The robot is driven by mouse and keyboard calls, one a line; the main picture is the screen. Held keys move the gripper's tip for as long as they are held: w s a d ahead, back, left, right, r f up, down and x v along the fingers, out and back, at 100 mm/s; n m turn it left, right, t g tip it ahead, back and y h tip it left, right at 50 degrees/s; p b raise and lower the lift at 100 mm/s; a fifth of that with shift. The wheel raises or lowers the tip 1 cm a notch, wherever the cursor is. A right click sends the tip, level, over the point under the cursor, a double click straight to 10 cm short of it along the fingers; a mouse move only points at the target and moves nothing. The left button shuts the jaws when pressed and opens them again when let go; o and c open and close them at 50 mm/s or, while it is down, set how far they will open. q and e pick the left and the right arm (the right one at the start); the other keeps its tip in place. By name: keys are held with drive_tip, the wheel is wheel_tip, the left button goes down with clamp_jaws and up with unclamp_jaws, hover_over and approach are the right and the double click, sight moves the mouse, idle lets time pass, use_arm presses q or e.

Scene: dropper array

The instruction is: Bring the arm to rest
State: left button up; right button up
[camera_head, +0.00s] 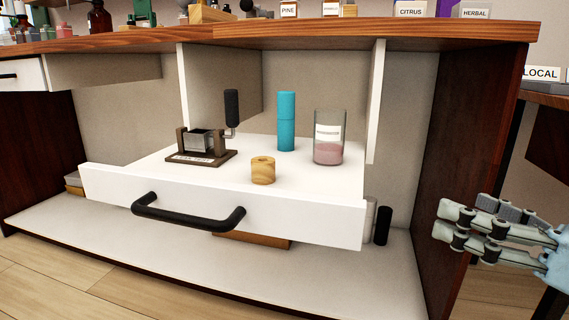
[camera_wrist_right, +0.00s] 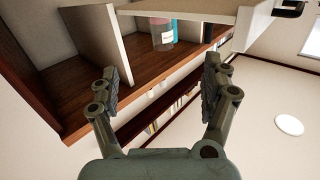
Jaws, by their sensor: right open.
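My right gripper (camera_head: 445,225) is at the right edge of the head view, beside the dark side panel of the desk. It is open, with nothing between its fingers. It also shows in the right wrist view (camera_wrist_right: 165,88), where the fingers stand well apart. My left gripper is in neither view.
An open white drawer (camera_head: 130,190) with a black handle (camera_head: 190,221) juts out. In it stand a crank device (camera_head: 200,143), a wooden piece (camera_head: 263,171), a teal cylinder (camera_head: 286,122) and a glass jar (camera_head: 329,140) with pink contents. The wooden desktop (camera_head: 300,37) is above.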

drive_tip(key=s+d+f+m+g+h+p, duration=0.2)
drive_tip(key=s+f+g+h+p, duration=0.3)
drive_tip(key=s+f, duration=0.85)
drive_tip(key=s+d+f+m+g+h+p, duration=0.25)
drive_tip(key=s+f+g+h+p, duration=0.2)
drive_tip(key=s+f, duration=0.9)
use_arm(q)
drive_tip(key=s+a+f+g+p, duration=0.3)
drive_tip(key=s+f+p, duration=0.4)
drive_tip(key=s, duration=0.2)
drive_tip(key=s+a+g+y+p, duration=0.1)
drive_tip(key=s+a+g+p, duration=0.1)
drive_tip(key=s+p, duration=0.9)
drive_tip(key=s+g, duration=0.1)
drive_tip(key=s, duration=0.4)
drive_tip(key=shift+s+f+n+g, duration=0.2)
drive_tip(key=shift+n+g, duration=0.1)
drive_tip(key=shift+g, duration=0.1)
use_arm(e)
drive_tip(key=s+d+f+g, duration=0.2)
drive_tip(key=s, duration=0.6)
drive_tip(key=s+d+f+g, duration=0.1)
drive_tip(key=s+f+g, duration=0.2)
drive_tip(key=s, duration=0.6)
drive_tip(key=shift+s+d+f, duration=0.2)
drive_tip(key=shift+d+f, duration=0.1)
drive_tip(key=shift+d, duration=0.1)
